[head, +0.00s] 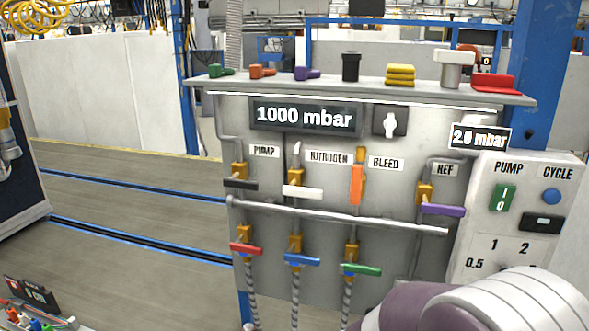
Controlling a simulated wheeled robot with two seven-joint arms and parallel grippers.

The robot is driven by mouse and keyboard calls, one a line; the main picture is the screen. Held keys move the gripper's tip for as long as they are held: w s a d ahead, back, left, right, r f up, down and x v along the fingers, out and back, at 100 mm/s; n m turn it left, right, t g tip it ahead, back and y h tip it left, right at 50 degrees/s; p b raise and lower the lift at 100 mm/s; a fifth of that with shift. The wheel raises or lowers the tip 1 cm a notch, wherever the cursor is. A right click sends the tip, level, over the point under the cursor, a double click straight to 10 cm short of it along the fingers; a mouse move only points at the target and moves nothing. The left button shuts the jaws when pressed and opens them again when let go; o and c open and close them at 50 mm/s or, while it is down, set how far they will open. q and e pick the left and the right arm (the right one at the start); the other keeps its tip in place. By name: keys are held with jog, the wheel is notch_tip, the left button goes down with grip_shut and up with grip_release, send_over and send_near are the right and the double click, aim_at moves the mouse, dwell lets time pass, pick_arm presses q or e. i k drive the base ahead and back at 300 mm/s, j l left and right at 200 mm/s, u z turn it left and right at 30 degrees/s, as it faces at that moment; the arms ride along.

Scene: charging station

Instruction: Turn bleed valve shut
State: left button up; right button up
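The bleed valve (356,185) is under the BLEED label (386,163) on the grey panel in the head view. Its orange handle stands upright, in line with the brass body. The pump valve's black handle (240,184), the nitrogen valve's white handle (303,191) and the ref valve's purple handle (443,210) lie roughly crosswise. Neither gripper shows. A white and purple rounded link, apparently my own arm, fills the bottom right corner. Nothing touches the orange handle.
A horizontal pipe (330,217) runs below the upper valves. Red (246,249), blue (301,260) and green (361,269) handles sit beneath it. Displays read 1000 mbar (303,116) and 2.0 mbar (478,138). Loose fittings lie on the top shelf (420,92). Open floor lies left.

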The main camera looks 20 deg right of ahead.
aim_at(356, 177)
jog(key=l+u, duration=0.1)
jog(key=u, duration=0.25)
jog(key=l+z, duration=0.1)
jog(key=z, duration=0.35)
jog(key=l+z, duration=0.1)
jog(key=z, duration=0.4)
jog(key=l+z, duration=0.1)
jog(key=z, duration=0.35)
